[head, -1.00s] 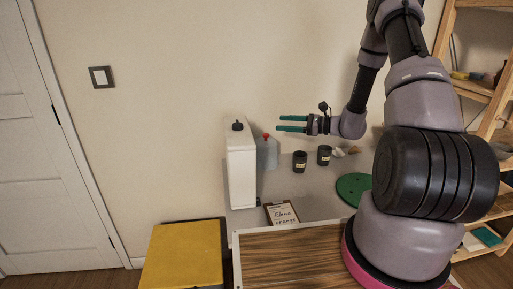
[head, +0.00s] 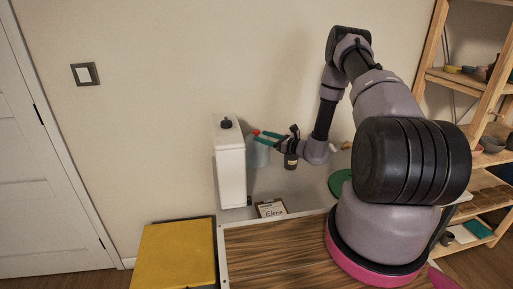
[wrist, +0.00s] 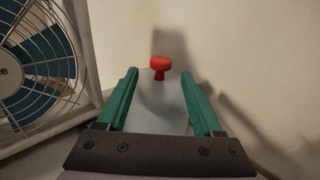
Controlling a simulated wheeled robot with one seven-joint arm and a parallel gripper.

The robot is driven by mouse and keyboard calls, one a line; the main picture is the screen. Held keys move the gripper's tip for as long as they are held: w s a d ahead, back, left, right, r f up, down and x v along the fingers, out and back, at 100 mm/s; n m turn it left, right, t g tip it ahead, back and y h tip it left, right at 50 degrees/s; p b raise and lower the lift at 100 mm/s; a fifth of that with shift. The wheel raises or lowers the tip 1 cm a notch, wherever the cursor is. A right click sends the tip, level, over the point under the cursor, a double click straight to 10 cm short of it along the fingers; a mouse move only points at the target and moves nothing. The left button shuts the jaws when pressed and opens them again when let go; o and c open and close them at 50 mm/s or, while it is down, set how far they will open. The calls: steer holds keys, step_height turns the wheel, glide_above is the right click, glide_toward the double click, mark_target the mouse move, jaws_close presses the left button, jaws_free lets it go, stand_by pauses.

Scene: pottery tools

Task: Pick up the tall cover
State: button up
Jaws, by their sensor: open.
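The tall cover is a pale blue-grey body (head: 258,156) with a red knob on top. It stands close to the wall, just right of a white upright unit. In the wrist view its red knob (wrist: 160,64) shows beyond and between my fingertips, and its pale body (wrist: 160,112) lies below, between the fingers. My gripper (head: 260,138) has teal fingers that are spread and empty. In the head view they reach left to the top of the cover and partly overlap it. I cannot tell whether they touch it.
The white unit (head: 231,175) stands close on the left; the wrist view shows a fan (wrist: 40,65) there. A dark cup (head: 290,162) stands under my gripper. A clipboard (head: 270,209) lies in front, a green disc (head: 339,184) to the right. The wall is close behind.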

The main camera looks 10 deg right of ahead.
mark_target(258, 135)
steer(key=x, duration=0.4)
steer(key=shift+w, duration=0.1)
jaws_close()
